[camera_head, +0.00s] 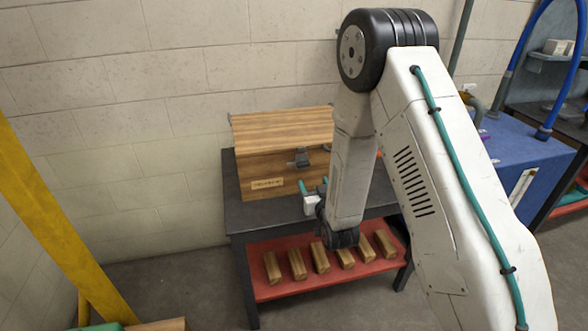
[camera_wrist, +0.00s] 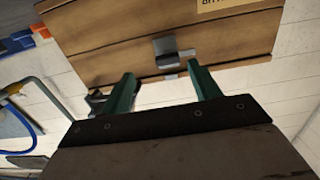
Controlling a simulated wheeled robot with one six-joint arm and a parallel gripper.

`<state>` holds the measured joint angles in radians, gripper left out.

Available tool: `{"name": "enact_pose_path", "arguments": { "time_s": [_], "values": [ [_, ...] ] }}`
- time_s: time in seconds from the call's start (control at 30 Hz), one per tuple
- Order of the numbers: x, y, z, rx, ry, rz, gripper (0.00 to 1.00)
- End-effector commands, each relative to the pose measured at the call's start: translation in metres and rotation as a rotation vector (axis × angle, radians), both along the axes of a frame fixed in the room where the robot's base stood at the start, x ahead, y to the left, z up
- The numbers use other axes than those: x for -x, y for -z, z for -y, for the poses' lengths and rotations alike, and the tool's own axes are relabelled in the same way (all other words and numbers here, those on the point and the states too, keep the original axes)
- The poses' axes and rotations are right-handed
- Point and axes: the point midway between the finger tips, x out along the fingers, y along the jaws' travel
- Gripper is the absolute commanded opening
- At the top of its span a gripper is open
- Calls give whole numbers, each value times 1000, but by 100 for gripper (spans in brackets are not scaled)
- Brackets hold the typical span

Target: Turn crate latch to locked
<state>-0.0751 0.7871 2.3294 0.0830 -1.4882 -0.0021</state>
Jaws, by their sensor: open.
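A wooden crate (camera_head: 262,162) with a tan label stands on the dark table. Its grey metal latch (camera_head: 300,157) is on the front face, right of the label. In the wrist view the crate (camera_wrist: 110,40) fills the upper part, its label upside down, and the latch (camera_wrist: 172,50) shows between and just beyond the fingertips. My gripper (camera_head: 312,183) is in front of the crate, with teal fingers apart and nothing between them. It also shows in the wrist view (camera_wrist: 161,76). I cannot tell whether a finger touches the latch or what its marked position is.
The dark table (camera_head: 245,218) has a red lower shelf (camera_head: 285,290) with several wooden blocks. A yellow post (camera_head: 50,220) stands at the left. A blue bench (camera_head: 525,155) with a hose is at the right. My arm hides part of the crate's right side.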

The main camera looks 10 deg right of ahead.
Motion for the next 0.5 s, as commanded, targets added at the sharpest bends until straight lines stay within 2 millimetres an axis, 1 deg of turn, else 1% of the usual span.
{"name": "enact_pose_path", "arguments": {
  "time_s": [0.07,0.17,0.27,0.5],
  "values": [
    [-1,-9,-6,0,-8,43,62],
    [-7,-13,-10,0,-13,61,62],
    [-20,-13,-11,0,-13,63,62],
    [-59,-12,-8,0,-10,59,62]
  ]
}}
